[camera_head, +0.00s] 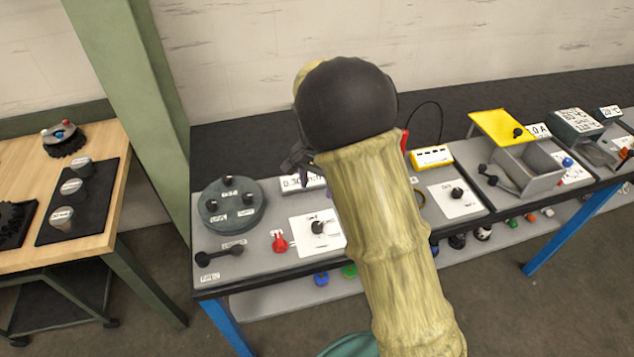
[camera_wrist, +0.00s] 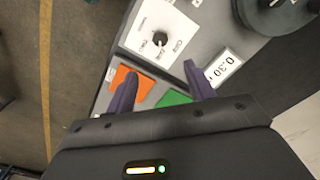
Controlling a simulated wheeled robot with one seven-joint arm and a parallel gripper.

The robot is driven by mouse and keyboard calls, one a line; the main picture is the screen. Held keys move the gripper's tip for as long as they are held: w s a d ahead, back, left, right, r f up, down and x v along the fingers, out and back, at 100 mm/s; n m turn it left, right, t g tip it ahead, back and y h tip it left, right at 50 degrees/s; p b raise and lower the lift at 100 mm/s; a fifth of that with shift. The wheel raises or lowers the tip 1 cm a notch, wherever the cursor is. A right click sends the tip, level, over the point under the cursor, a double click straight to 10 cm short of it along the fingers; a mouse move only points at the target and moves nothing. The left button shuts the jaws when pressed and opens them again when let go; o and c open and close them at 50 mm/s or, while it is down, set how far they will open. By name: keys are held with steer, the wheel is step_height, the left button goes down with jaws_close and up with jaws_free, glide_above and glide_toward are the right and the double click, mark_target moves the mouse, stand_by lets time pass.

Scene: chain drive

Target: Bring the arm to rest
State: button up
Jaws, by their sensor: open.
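My arm, in a pale yellow sleeve with a black rounded joint, reaches up the middle of the head view over the grey bench (camera_head: 255,268). My gripper (camera_head: 300,160) shows only in part left of that joint; the arm hides the rest. In the wrist view my gripper (camera_wrist: 159,80) has its two purple fingers apart, with nothing held between them. Beneath the fingers are an orange patch (camera_wrist: 133,82) and a green patch (camera_wrist: 174,98) on the bench. I cannot tell the exact height of the fingertips above it.
A dark round fixture with pegs (camera_head: 230,205), a 0.30 display (camera_head: 292,184), a white knob panel (camera_head: 305,238) and a red-handled part (camera_head: 280,242) stand near the gripper. A yellow lid (camera_head: 497,126) and bin (camera_head: 528,168) are right. A wooden table (camera_head: 100,140) stands left.

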steer(key=shift+r, duration=0.4)
steer(key=s+d+r+n+t, duration=0.2)
steer(key=s+d+n, duration=0.3)
steer(key=s+d, duration=1)
steer(key=s, duration=0.3)
steer(key=shift+s+d+r+n+t, duration=0.3)
steer(key=shift+s+n, duration=0.05)
steer(key=shift+n, duration=0.05)
stand_by(2.7)
